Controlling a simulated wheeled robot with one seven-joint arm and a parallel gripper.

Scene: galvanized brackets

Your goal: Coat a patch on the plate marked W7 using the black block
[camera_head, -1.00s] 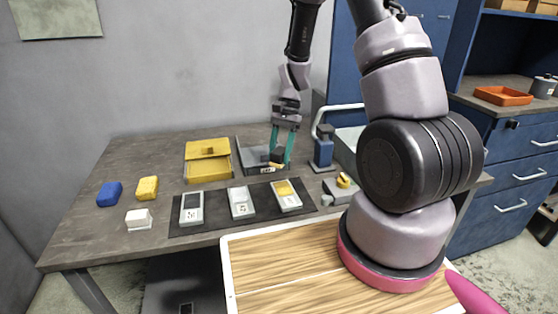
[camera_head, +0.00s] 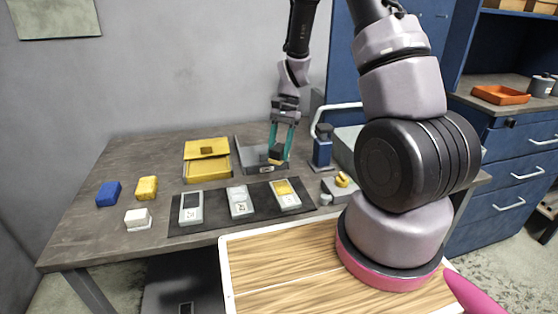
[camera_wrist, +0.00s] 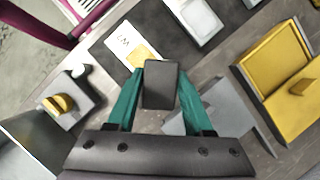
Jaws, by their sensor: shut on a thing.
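My gripper (camera_head: 280,152) is shut on the black block (camera_wrist: 160,85), held between its teal fingers above the grey tray (camera_head: 246,154). In the head view the block (camera_head: 276,156) looks dark with a yellowish part. Three light plates lie on a dark mat (camera_head: 214,212). The right plate (camera_head: 291,204) has a yellow patch; in the wrist view its mark appears to read W7 upside down (camera_wrist: 122,41), and the block is beside it.
A yellow open box (camera_head: 207,168) stands left of the tray. Blue (camera_head: 108,193), yellow (camera_head: 147,187) and white (camera_head: 138,218) blocks lie at the left. A grey fixture with a yellow part (camera_head: 342,181) and a blue press-like device (camera_head: 322,150) stand at the right.

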